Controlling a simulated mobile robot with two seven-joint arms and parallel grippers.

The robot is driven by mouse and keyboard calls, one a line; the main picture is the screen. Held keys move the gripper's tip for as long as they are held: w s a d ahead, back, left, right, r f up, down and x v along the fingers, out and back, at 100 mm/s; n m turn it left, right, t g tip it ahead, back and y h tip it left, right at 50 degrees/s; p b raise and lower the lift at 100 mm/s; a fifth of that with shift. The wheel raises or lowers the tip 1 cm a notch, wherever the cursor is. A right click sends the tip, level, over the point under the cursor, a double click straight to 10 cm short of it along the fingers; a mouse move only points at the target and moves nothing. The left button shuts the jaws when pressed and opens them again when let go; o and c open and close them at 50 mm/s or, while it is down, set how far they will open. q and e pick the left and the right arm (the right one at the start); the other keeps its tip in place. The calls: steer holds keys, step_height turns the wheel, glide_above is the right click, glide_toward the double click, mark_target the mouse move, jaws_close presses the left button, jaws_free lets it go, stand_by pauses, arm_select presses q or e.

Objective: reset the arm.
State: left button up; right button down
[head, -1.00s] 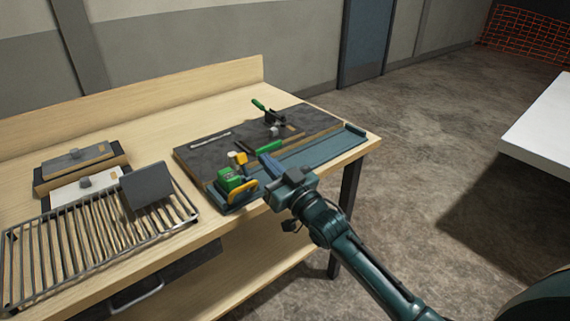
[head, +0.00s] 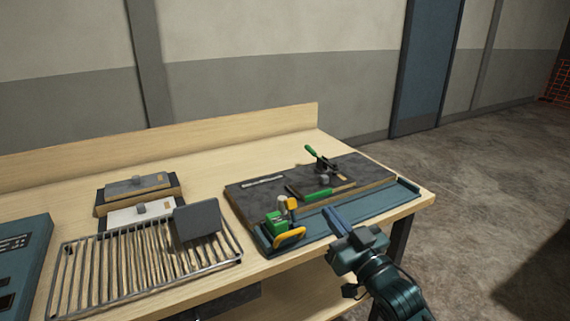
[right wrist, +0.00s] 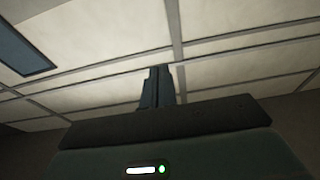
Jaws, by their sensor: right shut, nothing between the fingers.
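My right gripper (head: 340,222) is in the head view at the front right edge of the workbench (head: 200,155), in front of the teal tray strip. Its fingers are shut with nothing between them. In the right wrist view the shut fingers (right wrist: 157,88) point up against the wall and ceiling panels, and no object is near them. My right arm comes in from the lower right. My left gripper is not in view.
Open floor lies right.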

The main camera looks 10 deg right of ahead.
steer(key=s+a+f+g+h, duration=0.1)
steer(key=s+f+g, duration=0.2)
steer(key=s+f, duration=0.5)
steer(key=s+f+g+h, duration=0.1)
steer(key=s+f+g, duration=0.2)
steer(key=s+f, duration=0.5)
steer(key=s+a+f+m+g+h, duration=0.1)
steer(key=s+f+g+h, duration=0.1)
steer(key=s+f, duration=0.6)
step_height(320, 180, down, 4)
steer(key=shift+s+a+r+g, duration=0.2)
steer(key=shift+a+g, duration=0.15)
steer(key=shift+g, duration=0.25)
